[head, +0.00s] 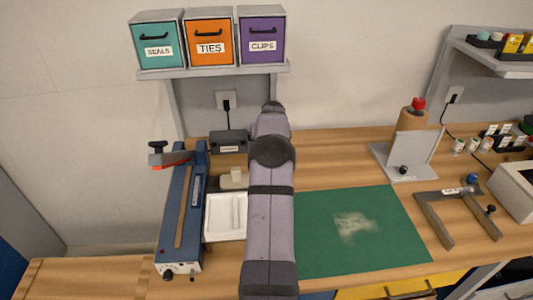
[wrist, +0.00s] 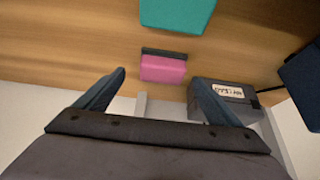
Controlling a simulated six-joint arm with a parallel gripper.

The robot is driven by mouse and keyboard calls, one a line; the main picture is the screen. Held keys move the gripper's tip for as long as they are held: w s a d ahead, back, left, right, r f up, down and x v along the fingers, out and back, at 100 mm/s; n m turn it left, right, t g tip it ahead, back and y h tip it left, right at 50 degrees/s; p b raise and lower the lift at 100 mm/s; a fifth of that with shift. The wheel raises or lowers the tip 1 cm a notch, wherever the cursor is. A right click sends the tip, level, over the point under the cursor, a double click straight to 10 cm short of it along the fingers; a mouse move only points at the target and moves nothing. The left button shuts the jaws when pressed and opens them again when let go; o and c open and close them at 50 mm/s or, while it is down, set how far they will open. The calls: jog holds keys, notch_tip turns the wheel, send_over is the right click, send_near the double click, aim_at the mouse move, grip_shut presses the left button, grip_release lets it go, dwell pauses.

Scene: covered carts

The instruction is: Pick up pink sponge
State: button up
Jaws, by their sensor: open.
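The pink sponge (wrist: 163,69) lies on the wooden tabletop in the wrist view, with a dark layer along its upper edge. It sits ahead of my gripper (wrist: 160,95), roughly in line with the gap between the two fingers. The fingers are spread apart with nothing held between them, and the sponge appears clear of both. In the head view my arm hides the sponge and my gripper.
A dark labelled box (wrist: 222,100) stands right of the sponge, close to my right finger in the wrist view. A teal object (wrist: 177,12) lies beyond the sponge. In the head view, a blue sealer (head: 181,220), white tray (head: 226,217) and green mat (head: 325,245) flank my arm.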

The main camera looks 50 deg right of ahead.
jog(key=shift+w+p+x, duration=0.2)
jog(key=shift+p+x, duration=0.8)
jog(key=shift+x, duration=1.4)
jog(key=c, duration=1.2)
